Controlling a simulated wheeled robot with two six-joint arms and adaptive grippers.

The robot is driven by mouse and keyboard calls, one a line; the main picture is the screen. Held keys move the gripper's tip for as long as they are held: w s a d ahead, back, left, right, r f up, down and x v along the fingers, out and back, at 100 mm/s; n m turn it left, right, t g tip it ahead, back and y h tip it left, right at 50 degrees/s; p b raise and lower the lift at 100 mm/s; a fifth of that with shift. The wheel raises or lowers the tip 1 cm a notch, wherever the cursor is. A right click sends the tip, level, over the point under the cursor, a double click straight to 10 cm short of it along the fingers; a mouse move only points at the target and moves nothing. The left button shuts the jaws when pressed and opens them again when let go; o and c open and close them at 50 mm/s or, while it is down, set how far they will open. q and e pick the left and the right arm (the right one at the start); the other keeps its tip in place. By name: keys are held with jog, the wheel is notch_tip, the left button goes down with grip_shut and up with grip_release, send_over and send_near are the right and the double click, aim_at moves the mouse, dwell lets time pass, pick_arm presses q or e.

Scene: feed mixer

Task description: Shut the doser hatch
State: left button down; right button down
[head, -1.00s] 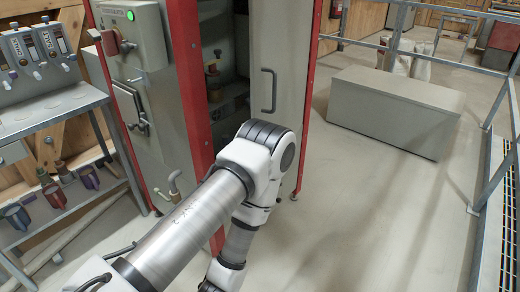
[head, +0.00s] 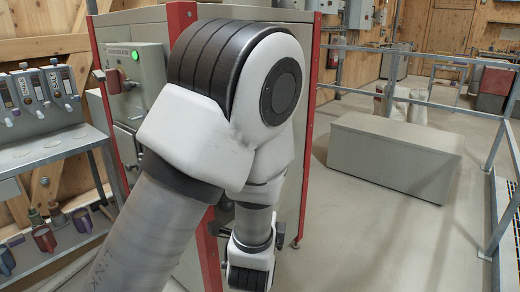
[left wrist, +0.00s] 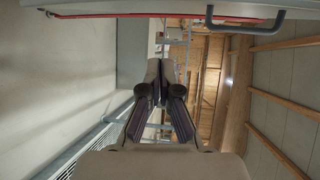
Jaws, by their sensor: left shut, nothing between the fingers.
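The grey cabinet (head: 145,85) with red edges stands in the middle of the head view. My left arm covers most of its front there, so I cannot tell how the hatch stands. In the left wrist view a dark bar handle (left wrist: 245,31) shows on a grey panel along the top edge, beside a red edge strip. My left gripper (left wrist: 165,90) is shut and empty in the left wrist view, apart from the handle in the picture. My left gripper's fingers are not clear in the head view. My right gripper is not in view.
A metal shelf (head: 50,150) with scoops and containers stands at the left. A grey chest (head: 395,155) stands on the open floor at the right, and metal railings (head: 430,100) run behind it. The floor between the cabinet and the chest is clear.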

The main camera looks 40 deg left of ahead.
pick_arm(q)
notch_tip(320, 180, up, 8)
jog(key=t, duration=0.2)
jog(key=w+a, duration=0.8)
jog(key=shift+w+b, duration=0.25)
jog(key=shift+b, duration=0.15)
jog(key=shift+r, duration=0.1)
